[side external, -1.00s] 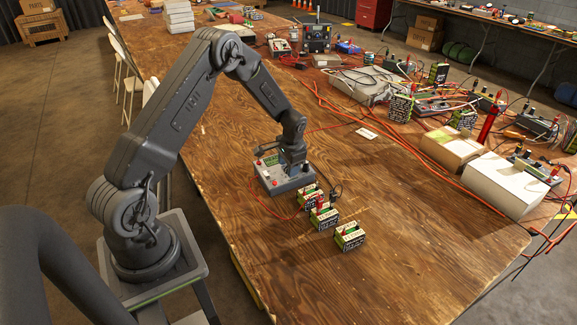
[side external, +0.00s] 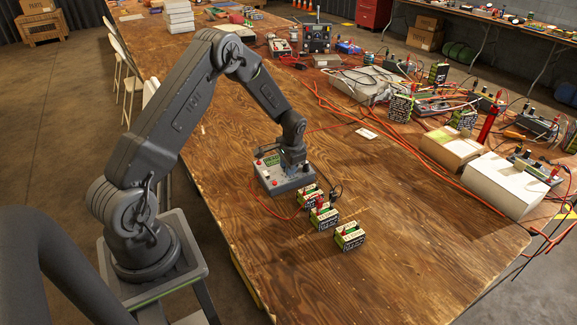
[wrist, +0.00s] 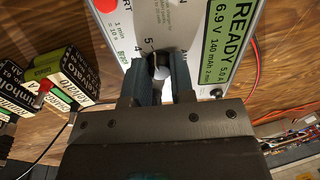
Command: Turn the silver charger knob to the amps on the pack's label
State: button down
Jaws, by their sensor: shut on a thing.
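The charger (side external: 270,181) is a grey box on the wooden bench, with red buttons and a green screen. In the wrist view its screen (wrist: 225,40) reads READY, 6.9 V, 140 mAh, 2 min and 5.0 A. My gripper (wrist: 162,78) is shut on the silver knob (wrist: 160,72), one finger on each side. The fingers hide much of the knob, and dial numbers 4 and 5 show near it. Three green, black and white battery packs (side external: 349,237) stand in front of the charger. I cannot read an amp figure on their labels.
Red and black leads run from the charger toward the nearest packs (side external: 309,195). White boxes (side external: 503,186) and cluttered electronics with orange cables lie to the right. The front of the bench (side external: 400,260) is clear.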

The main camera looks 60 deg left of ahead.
aim_at(293, 177)
jog(key=n, duration=0.5)
jog(key=shift+n, duration=0.3)
jog(key=n, duration=0.6)
dwell(0.5)
jog(key=c, duration=1)
grip_release()
jog(key=r, duration=0.4)
jog(key=d+r, duration=0.1)
jog(key=r, duration=0.4)
jog(key=d+r, duration=0.1)
jog(key=r, duration=0.3)
jog(key=shift+d+r, duration=0.25)
jog(key=shift+r, duration=0.1)
